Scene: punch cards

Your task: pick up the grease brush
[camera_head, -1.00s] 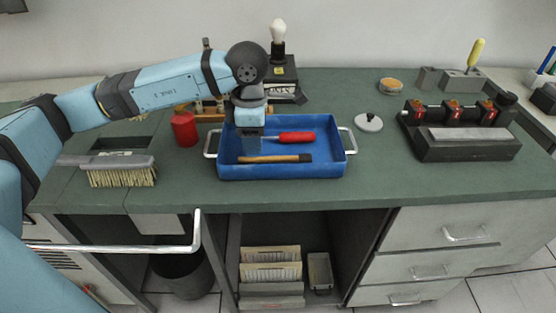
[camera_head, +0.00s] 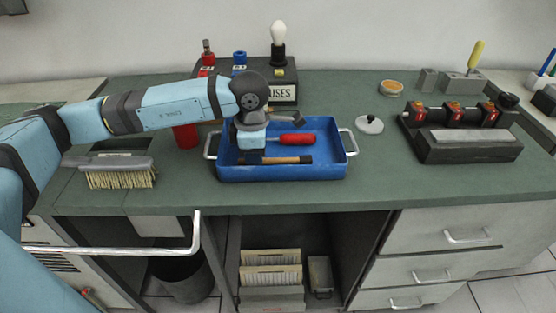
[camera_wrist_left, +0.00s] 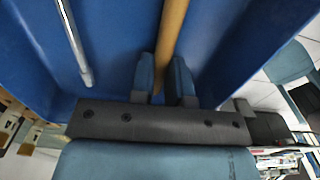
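The wooden-handled tool, which I take to be the grease brush (camera_head: 287,160), lies in the front of the blue tray (camera_head: 285,175). Its right end is dark; its left part is hidden by my left gripper (camera_head: 250,158). My left gripper is down inside the tray, pointing downward. In the left wrist view the wooden handle (camera_wrist_left: 172,30) runs between the two fingers (camera_wrist_left: 165,80). A narrow gap seems to show beside the handle, so the fingers look open around it. The right gripper is not in view.
A red-handled tool (camera_head: 297,139) lies behind in the tray. A red can (camera_head: 186,135) stands left of the tray, a bench brush (camera_head: 118,170) farther left. A white-knobbed lid (camera_head: 369,124) and a dark fixture (camera_head: 460,140) stand right. The bench front is clear.

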